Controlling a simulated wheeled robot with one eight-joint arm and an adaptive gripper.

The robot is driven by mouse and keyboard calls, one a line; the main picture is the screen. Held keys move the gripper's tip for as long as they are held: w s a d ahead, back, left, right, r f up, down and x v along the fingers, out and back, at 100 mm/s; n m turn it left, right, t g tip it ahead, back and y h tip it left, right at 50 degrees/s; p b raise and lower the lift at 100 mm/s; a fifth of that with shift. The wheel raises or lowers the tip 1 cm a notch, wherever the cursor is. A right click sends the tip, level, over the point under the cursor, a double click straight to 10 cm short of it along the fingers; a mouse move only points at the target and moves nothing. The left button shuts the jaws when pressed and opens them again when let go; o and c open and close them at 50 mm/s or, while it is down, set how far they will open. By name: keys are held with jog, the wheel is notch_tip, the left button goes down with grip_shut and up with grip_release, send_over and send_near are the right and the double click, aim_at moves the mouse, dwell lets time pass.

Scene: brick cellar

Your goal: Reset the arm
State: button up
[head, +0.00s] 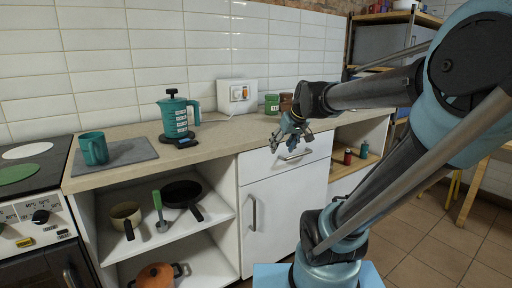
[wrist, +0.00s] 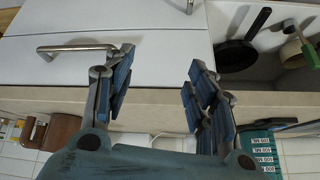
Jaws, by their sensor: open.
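My gripper (head: 291,134) is open and empty in the head view, in front of the counter's edge near the drawer handle. In the wrist view my gripper (wrist: 160,88) shows two spread fingers with blue pads and nothing between them. Behind the fingers are the counter edge (wrist: 155,100) and the white drawer front (wrist: 150,60). My arm reaches in from the right of the head view, bent at the elbow.
The counter (head: 225,135) holds a teal coffee pot (head: 178,117), a teal mug (head: 94,149) on a grey mat (head: 130,152), and a green jar (head: 271,104). Open shelves below hold pans (head: 183,193). A stove (head: 35,215) stands left. Tiled floor (head: 415,255) is free at right.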

jog(key=s+d+f+m+g+h, duration=0.1)
jog(key=s+d+f, duration=0.3)
jog(key=s+f, duration=0.4)
jog(key=s+d+f+m+g+h, duration=0.2)
jog(key=s+d+f, duration=0.3)
jog(key=s, duration=0.6)
notch_tip(320, 180, down, 3)
jog(key=shift+s+r+m+g, duration=0.1)
jog(key=shift+s+m+g, duration=0.15)
jog(key=shift+m+g, duration=0.05)
jog(key=shift+w+f, duration=0.2)
jog(key=shift+w, duration=0.3)
